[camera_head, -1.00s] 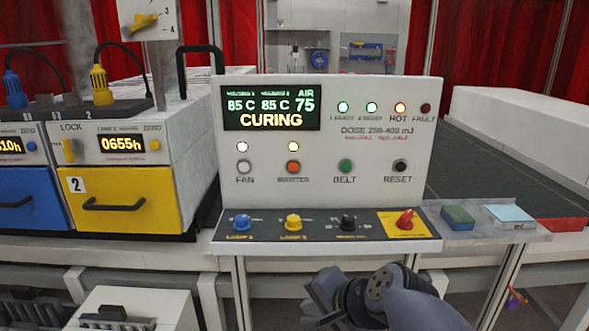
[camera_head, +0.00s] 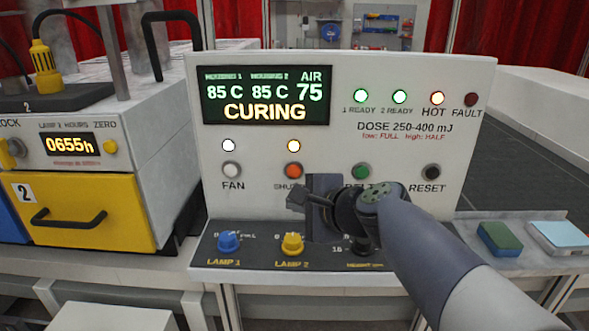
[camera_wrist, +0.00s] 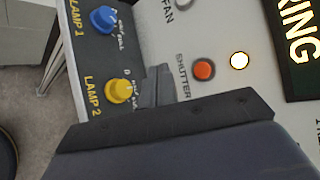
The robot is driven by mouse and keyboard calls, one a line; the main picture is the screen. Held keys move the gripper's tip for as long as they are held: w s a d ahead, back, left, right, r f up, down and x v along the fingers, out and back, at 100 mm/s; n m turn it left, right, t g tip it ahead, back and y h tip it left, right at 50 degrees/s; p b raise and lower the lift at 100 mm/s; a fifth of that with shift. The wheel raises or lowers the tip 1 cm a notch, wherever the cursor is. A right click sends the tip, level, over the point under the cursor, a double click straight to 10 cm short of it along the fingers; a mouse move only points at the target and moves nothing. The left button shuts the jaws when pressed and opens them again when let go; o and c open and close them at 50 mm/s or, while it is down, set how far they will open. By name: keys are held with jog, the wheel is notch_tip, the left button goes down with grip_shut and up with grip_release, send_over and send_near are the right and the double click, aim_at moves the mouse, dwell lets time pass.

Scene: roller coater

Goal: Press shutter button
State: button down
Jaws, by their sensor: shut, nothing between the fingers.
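The shutter button (camera_head: 293,170) is a round orange button on the white control panel (camera_head: 400,75), between FAN and BELT. A lit yellow-white lamp (camera_head: 293,146) is above it. In the wrist view the orange shutter button (camera_wrist: 203,69) is beside its SHUTTER label, to the upper right of my fingers. My gripper (camera_head: 297,201) is shut and empty, in front of the panel just below the shutter button, partly covering its label. In the wrist view my gripper (camera_wrist: 157,88) shows its fingertips apart from the button. Any gap to the panel is hard to judge.
The blue LAMP 1 knob (camera_head: 228,241) and yellow LAMP 2 knob (camera_head: 292,244) stand on the ledge below. The green BELT button (camera_head: 361,172) and black RESET button (camera_head: 432,172) are right. The display (camera_head: 267,96) reads CURING. A yellow drawer (camera_head: 90,215) is left.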

send_near(289, 176)
jog(key=shift+s+a+f+x, duration=0.1)
jog(key=shift+s+a+x, duration=0.05)
jog(key=shift+x, duration=0.7)
jog(key=shift+s+a+f+x, duration=0.1)
jog(key=shift+s+x, duration=0.05)
jog(key=shift+x, duration=0.75)
jog(key=shift+s+a+f+x, duration=0.1)
jog(key=shift+s+a+x, duration=0.05)
jog(key=shift+x, duration=0.7)
jog(key=shift+w, duration=0.1)
jog(key=shift+w, duration=0.3)
jog(key=shift+w, duration=0.45)
dwell(0.7)
jog(key=shift+s, duration=0.85)
jog(key=shift+s, duration=0.1)
